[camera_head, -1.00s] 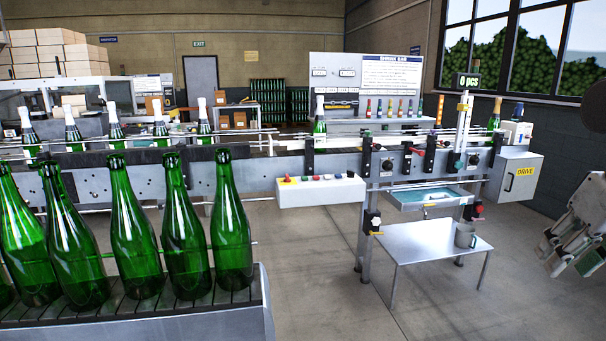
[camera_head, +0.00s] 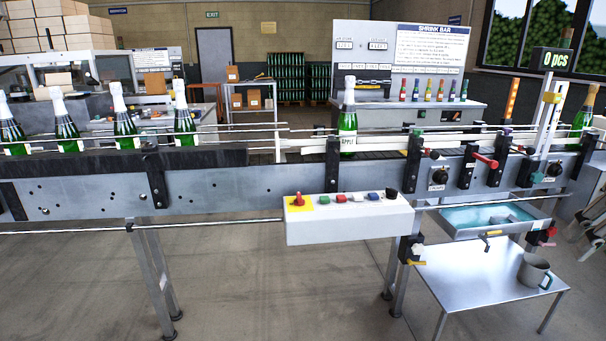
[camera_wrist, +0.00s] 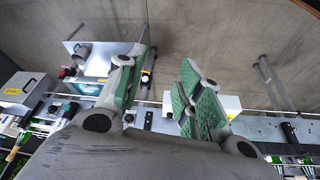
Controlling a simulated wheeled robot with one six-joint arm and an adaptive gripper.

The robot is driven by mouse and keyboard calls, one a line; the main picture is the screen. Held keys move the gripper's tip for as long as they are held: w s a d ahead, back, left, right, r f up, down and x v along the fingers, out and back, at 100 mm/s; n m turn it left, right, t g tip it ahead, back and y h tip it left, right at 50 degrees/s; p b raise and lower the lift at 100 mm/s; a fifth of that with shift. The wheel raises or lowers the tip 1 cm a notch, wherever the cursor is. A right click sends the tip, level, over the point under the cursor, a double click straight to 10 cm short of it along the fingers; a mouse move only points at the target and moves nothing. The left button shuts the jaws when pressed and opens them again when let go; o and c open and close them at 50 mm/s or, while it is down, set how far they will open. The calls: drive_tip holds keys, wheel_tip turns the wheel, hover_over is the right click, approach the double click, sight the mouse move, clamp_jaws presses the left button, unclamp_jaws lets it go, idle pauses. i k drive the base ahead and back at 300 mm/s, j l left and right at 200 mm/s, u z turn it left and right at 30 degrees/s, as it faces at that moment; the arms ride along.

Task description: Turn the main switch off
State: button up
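The main switch (camera_head: 298,201) is a red rotary knob on a yellow plate. It sits at the left end of the white control box (camera_head: 348,224) on the front of the conveyor. Several coloured buttons and a black knob sit to its right. My gripper (camera_wrist: 162,78) shows in the wrist view with its two green-padded fingers spread apart and nothing between them. Part of the white control box (camera_wrist: 231,103) shows there behind the right finger, but the switch cannot be made out. My gripper is apart from the box.
The conveyor (camera_head: 215,185) crosses the view with several bottles on it. Right of the control box are clamps with levers, a sink (camera_head: 490,222) and a low metal table (camera_head: 470,283) with a grey mug (camera_head: 533,270). The floor before the control box is clear.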

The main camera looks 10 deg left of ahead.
sight(298, 202)
drive_tip(key=i+u, duration=0.2)
drive_tip(key=i, duration=0.25)
drive_tip(key=i+l+u, duration=0.2)
drive_tip(key=i, duration=0.25)
drive_tip(key=i+l+u, duration=0.2)
drive_tip(key=i, duration=0.25)
drive_tip(key=j, duration=0.1)
